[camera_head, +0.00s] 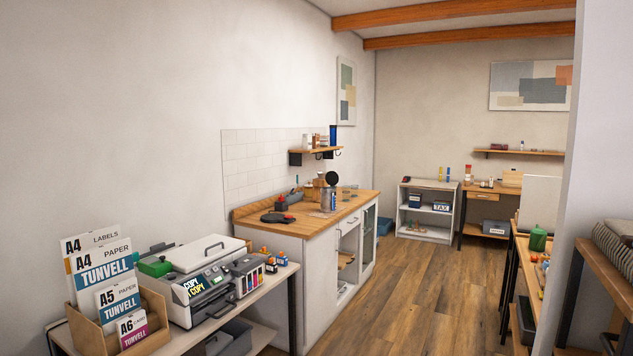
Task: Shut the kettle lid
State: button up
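The kettle (327,201) appears to be the small grey vessel on the wooden counter (345,205), in the middle of the head view. A round black disc, which looks like its lid (332,178), stands raised above it, so the lid appears open. The kettle is far off and small, so its hinge and handle cannot be made out. My gripper is not in view.
A dark pan (276,218) and small containers stand near the kettle on the counter. A printer (207,280) and paper box stand on a nearer table at left. The wooden floor (425,295) right of the counter is clear. A wall edge and benches border the right.

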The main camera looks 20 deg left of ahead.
aim_at(331, 178)
jog(key=u, duration=0.5)
jog(key=i, duration=3.25)
jog(key=z, duration=1)
